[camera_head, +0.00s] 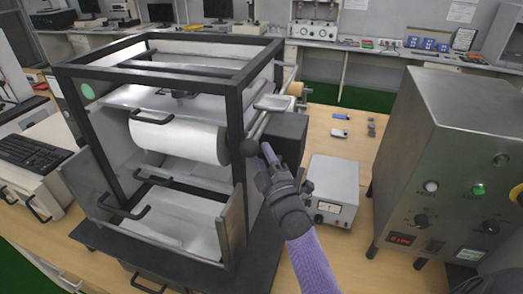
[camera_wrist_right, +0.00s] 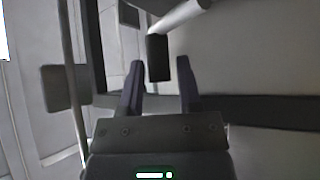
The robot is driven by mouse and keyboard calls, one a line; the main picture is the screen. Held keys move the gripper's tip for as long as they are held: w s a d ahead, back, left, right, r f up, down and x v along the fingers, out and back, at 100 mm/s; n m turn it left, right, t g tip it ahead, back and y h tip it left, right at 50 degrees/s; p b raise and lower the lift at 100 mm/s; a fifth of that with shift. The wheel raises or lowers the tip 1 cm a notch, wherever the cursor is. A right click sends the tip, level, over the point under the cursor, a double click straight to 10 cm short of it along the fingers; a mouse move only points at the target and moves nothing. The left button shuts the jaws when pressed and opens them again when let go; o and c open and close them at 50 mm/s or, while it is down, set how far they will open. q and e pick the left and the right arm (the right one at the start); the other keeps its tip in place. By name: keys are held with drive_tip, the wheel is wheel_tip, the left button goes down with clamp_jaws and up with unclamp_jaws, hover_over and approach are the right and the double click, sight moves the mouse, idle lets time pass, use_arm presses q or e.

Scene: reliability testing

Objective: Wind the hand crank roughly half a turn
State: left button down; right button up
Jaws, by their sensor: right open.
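The hand crank is on the right side of the black-framed machine (camera_head: 240,120). Its silver arm (camera_head: 258,124) slopes down to a dark grip (camera_head: 250,147). In the right wrist view the black crank grip (camera_wrist_right: 157,57) hangs from a pale rod (camera_wrist_right: 183,16). My right gripper (camera_head: 264,160) is open just right of and below the grip. In the right wrist view, the grip appears between the fingertips (camera_wrist_right: 159,66), with gaps on both sides; I cannot tell its depth between them. My left gripper is not in view.
A dark box (camera_head: 286,138) sits on the machine's side, close to the right gripper. A small meter box (camera_head: 333,190) and a steel control cabinet (camera_head: 440,165) stand to the right. Small parts (camera_head: 340,132) lie on the wooden table (camera_head: 330,148), which has some bare room.

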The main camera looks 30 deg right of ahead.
drive_tip(key=shift+w+r, duration=0.2)
drive_tip(key=shift+w, duration=0.35)
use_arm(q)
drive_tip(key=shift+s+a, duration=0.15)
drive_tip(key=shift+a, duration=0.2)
use_arm(e)
drive_tip(key=shift+c, duration=0.3)
